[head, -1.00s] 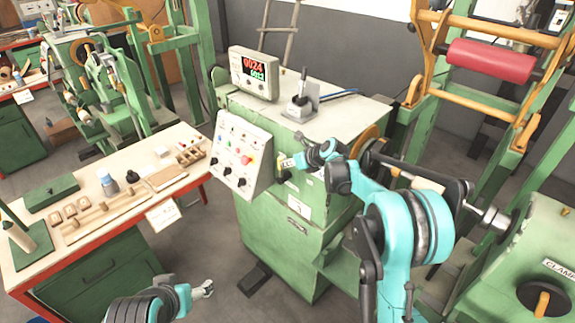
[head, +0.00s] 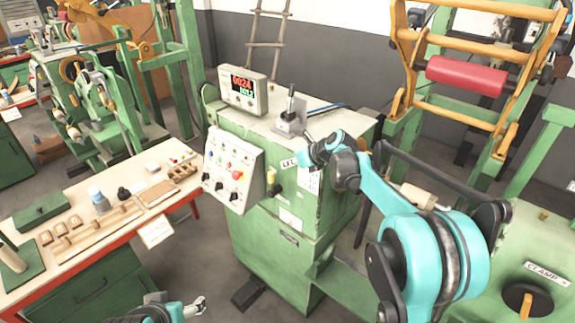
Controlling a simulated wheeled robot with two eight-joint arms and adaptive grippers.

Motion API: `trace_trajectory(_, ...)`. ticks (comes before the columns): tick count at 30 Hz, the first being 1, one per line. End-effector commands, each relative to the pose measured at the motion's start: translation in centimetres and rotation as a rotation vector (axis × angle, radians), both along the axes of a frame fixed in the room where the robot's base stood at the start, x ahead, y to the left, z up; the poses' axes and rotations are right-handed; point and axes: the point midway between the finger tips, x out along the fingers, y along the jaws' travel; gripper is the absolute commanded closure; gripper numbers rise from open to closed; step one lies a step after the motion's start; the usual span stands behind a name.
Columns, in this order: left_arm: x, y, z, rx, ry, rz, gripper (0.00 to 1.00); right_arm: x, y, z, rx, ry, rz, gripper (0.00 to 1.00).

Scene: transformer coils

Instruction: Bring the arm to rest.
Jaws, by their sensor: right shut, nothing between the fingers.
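My right arm comes in from the right, and its gripper (head: 303,158) is shut and empty in front of the green machine cabinet (head: 266,222). It appears just right of the sloped control panel (head: 232,170), apart from the yellow switch (head: 272,182) on the cabinet front. Its fingertips are small and partly hidden by the wrist. My left gripper (head: 196,307) shows low at the bottom edge, over the floor by the workbench; its finger opening is too small to judge.
The workbench (head: 75,263) at left holds wooden parts, bottles and a small tray. A digital counter (head: 242,90) and a lever (head: 290,108) stand on the cabinet. At right are a red roller (head: 466,76) in an orange frame and a green clamp housing (head: 535,250).

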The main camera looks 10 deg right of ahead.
Motion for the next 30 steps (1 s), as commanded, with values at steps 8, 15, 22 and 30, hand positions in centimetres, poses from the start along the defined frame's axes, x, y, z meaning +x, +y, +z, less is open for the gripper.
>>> trace_trajectory(8, 0.0, 0.0, -1.3, 0.0, 0.0, 0.0, 0.25, -4.2, 0.4, 0.2, -0.211, -0.093, 0.165, 1.0)
trace_trajectory(15, 0.0, 0.0, -4.0, 0.0, 0.0, 0.0, 0.25, -15.9, 0.2, -1.3, -0.776, -0.314, 0.663, 1.0)
trace_trajectory(22, 0.0, 0.0, -6.4, 0.0, 0.0, 0.0, 0.25, -27.3, -1.0, -5.7, -1.298, -0.485, 1.231, 1.0)
trace_trajectory(30, 0.0, 0.0, -8.5, 0.0, 0.0, 0.0, 0.25, -36.9, -3.1, -12.5, -1.728, -0.597, 1.856, 1.0)
